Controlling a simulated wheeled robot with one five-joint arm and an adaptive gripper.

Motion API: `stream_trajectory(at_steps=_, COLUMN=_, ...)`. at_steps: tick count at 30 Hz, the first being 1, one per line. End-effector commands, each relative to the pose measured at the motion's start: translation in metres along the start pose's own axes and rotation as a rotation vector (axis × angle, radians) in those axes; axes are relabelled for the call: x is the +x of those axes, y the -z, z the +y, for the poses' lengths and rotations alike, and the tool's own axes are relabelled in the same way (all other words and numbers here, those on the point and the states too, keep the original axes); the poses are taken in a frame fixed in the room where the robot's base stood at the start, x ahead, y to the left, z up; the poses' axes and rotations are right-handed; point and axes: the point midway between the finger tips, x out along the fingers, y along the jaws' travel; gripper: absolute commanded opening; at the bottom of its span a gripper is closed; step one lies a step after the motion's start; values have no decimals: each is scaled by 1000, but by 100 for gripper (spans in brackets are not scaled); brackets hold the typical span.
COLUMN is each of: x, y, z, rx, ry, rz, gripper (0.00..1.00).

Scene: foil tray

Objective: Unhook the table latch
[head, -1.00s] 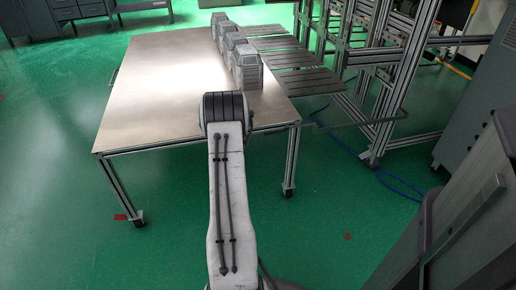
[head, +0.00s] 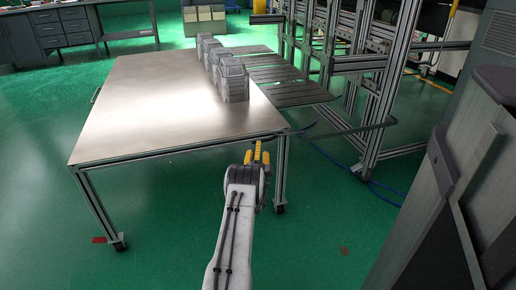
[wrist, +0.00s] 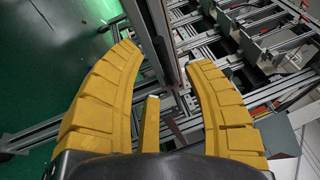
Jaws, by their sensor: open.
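The metal table (head: 150,110) stands in the middle of the head view, its front right corner close to my gripper. My gripper (head: 258,150) has yellow fingers and is at the front edge, by the right front leg (head: 281,175). In the wrist view my gripper (wrist: 165,56) is open, its fingers spread, with a grey metal post (wrist: 152,38) between and beyond them. No finger visibly closes on anything. I cannot clearly pick out the table latch in either view. A thin grey bar (head: 345,130) runs between the table's right corner and the rack.
Grey ribbed blocks (head: 233,82) stand in a row along the table's right side. A slatted shelf (head: 290,92) and a metal rack (head: 375,95) are to the right. A grey cabinet (head: 495,45) is at far right.

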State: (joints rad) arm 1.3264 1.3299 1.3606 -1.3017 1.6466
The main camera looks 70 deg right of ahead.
Motion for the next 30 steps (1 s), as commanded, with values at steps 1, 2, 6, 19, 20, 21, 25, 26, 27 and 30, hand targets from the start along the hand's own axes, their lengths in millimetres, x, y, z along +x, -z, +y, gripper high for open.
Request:
stream_trajectory(at_steps=1, x=4, y=0, z=5, rx=0, ry=5, rz=-1, gripper=46)
stream_trajectory(at_steps=2, x=6, y=0, z=5, rx=0, ry=3, rz=-1, gripper=46)
stream_trajectory(at_steps=6, x=18, y=0, z=5, rx=-1, ry=3, rz=-1, gripper=46)
stream_trajectory(at_steps=19, x=45, y=0, z=1, rx=-1, ry=1, rz=-1, gripper=46)
stream_trajectory(at_steps=20, x=46, y=0, z=0, rx=-1, ry=1, rz=-1, gripper=46)
stream_trajectory(at_steps=21, x=47, y=0, z=1, rx=-1, ry=0, rz=0, gripper=46)
stream_trajectory(at_steps=25, x=49, y=0, z=0, rx=-1, ry=-1, rz=0, gripper=46)
stream_trajectory(at_steps=26, x=49, y=0, z=0, rx=-1, ry=-1, rz=0, gripper=46)
stream_trajectory(at_steps=27, x=49, y=0, z=0, rx=-1, ry=-1, rz=0, gripper=46)
stream_trajectory(at_steps=30, x=49, y=0, z=0, rx=-1, ry=-1, rz=0, gripper=46)
